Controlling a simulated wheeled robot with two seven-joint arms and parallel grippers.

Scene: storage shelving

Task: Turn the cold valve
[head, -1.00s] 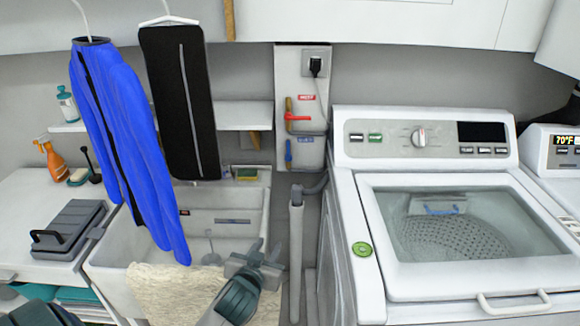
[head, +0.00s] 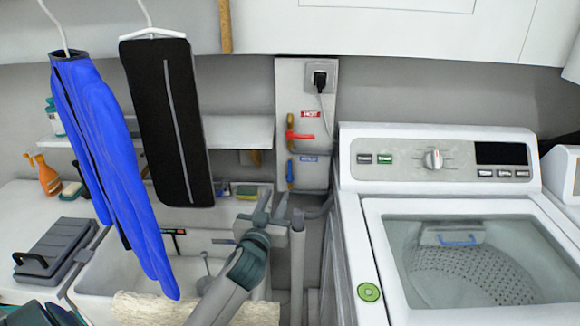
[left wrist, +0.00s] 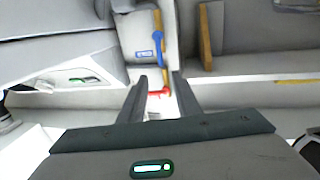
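The cold valve is a blue lever handle (head: 290,172) on a brass pipe, below a blue label, on the wall panel between sink and washer. Its handle hangs roughly vertical. In the left wrist view the blue handle (left wrist: 152,48) shows beyond the fingers. The hot valve's red handle (head: 300,135) sits above it, roughly horizontal; it shows between the fingertips in the left wrist view (left wrist: 158,93). My left gripper (head: 272,207) is open and empty, in front of, below and slightly left of the cold valve, apart from it. My right gripper is not in view.
A grey upright pipe (head: 297,255) stands just right of my left gripper. The washer (head: 350,240) is on the right. The sink (head: 105,280) and hanging blue garment (head: 110,165) and black garment (head: 168,120) are left. A shelf (head: 240,131) juts out beside the valves.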

